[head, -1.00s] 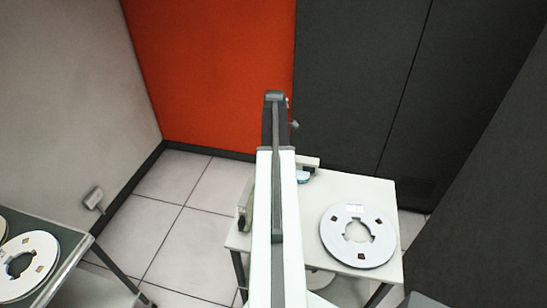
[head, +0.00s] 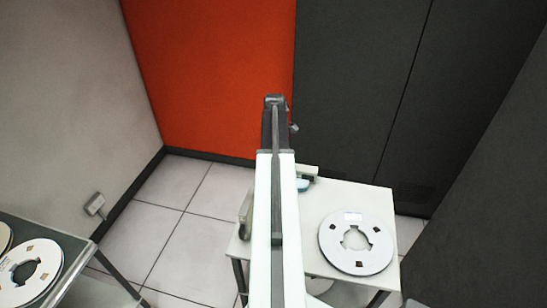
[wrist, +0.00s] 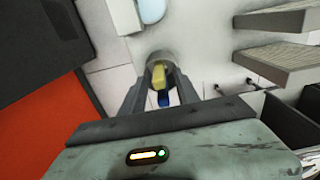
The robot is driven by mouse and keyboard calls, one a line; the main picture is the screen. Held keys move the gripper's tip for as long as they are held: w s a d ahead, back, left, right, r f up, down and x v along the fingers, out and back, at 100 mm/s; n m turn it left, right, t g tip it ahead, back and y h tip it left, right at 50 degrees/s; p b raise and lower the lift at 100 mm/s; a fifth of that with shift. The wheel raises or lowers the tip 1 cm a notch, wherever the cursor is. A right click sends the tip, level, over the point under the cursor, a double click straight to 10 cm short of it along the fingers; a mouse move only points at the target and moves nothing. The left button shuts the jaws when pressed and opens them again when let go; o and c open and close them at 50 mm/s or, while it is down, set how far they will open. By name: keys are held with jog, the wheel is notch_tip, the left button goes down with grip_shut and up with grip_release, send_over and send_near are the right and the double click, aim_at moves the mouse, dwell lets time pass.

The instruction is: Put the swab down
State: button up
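In the wrist view, my gripper (wrist: 158,82) has its two grey fingers drawn in around a small piece with a yellow part and a blue part, which I take to be the swab (wrist: 158,76). A grey rounded end shows at the fingertips. In the head view, my arm points away from me and its far end (head: 275,104) is in front of the orange panel, above and beyond the white cart top. A small grey bit sticks out to its right. The swab cannot be made out clearly there.
A white cart top (head: 340,195) carries a white tape reel (head: 357,243) and a small bluish item (head: 303,185) near its back edge, partly hidden by my arm. Another table (head: 90,243) with reels stands at the left. Orange (head: 210,75) and dark grey panels stand behind.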

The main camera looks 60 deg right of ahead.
notch_tip(320, 180, up, 5)
jog(key=p, duration=0.3)
jog(key=shift+f, duration=0.3)
jog(key=shift+a, duration=0.1)
jog(key=w+a+m, duration=0.1)
jog(key=w+a, duration=0.5)
jog(key=a, duration=0.5)
jog(key=w+a, duration=0.5)
jog(key=a, duration=0.5)
jog(key=w+a+m, duration=0.1)
jog(key=w+a, duration=0.5)
jog(key=a, duration=0.5)
jog(key=s+a+m, duration=0.1)
jog(key=a, duration=2.6)
jog(key=shift+a+m, duration=0.3)
